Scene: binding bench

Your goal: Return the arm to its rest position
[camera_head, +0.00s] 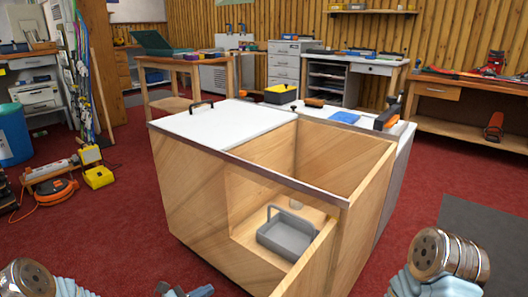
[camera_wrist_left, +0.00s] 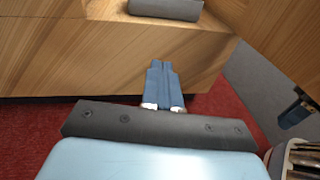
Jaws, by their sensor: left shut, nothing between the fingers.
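My left gripper (camera_head: 186,291) shows at the bottom edge of the head view, in front of the wooden cabinet (camera_head: 190,185). In the left wrist view its blue fingers (camera_wrist_left: 163,82) are together, with nothing between them. They point toward the cabinet's wooden face (camera_wrist_left: 60,60). Part of my right arm (camera_head: 447,262) shows at the lower right of the head view; its gripper is outside that view.
The cabinet has a white lid (camera_head: 215,123) with a black handle and an open compartment holding a grey basket (camera_head: 287,235). An orange reel (camera_head: 55,192) and yellow box (camera_head: 99,177) lie left. Red carpet (camera_head: 110,245) is clear between them and the cabinet.

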